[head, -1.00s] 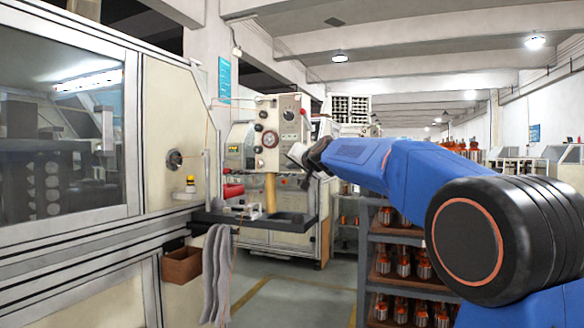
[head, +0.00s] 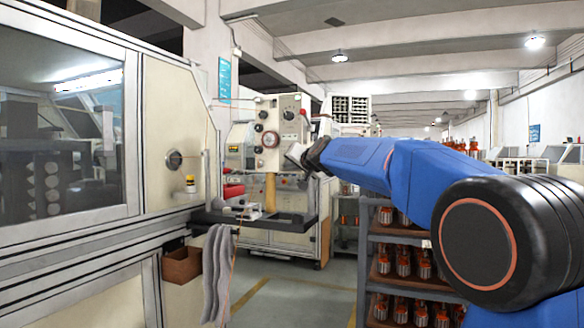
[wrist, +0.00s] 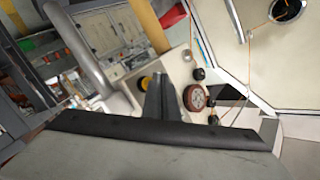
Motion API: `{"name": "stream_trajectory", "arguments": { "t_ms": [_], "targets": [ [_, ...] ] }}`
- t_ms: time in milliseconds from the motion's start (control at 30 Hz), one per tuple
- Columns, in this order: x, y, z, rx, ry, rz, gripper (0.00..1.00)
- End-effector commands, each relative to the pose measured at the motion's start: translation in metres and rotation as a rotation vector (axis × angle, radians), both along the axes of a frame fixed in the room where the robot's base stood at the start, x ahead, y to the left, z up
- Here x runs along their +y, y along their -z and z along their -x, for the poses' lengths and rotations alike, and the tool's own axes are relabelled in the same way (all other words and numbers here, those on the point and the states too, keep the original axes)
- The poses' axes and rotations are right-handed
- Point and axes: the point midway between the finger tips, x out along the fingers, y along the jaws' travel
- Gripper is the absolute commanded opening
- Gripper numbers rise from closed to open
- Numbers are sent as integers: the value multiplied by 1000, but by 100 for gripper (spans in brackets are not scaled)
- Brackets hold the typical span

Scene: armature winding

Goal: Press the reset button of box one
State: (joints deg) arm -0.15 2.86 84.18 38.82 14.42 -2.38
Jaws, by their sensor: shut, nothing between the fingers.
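A cream control box (head: 279,102) stands on a wooden post above the dark shelf in the head view. Its face carries a large red-ringed dial (head: 270,139) and several dark knobs. I cannot tell which control is the reset button, nor read any box number. My gripper (head: 292,152) is at the box's right lower side in the head view, its fingers small and unclear there. In the wrist view my gripper (wrist: 159,84) is shut and empty, pointing at the box face, with the red dial (wrist: 195,97) just right of the fingers and a yellow knob (wrist: 144,82) partly behind them.
A dark shelf (head: 228,218) juts from the large machine (head: 172,115) on the left, with grey gloves (head: 217,270) and a brown bin (head: 181,266) below. A rack (head: 392,237) of copper-wound parts stands right, under my arm. Floor shows between them.

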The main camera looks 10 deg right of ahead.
Motion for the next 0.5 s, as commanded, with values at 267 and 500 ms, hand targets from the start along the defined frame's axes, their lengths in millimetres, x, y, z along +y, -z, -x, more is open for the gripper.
{"name": "stream_trajectory", "arguments": {
  "t_ms": [267, 500],
  "targets": [
    [1, 0, 1, 0, 0, 0, 0],
    [7, 0, 9, 0, -2, 1, 0]
  ]
}}
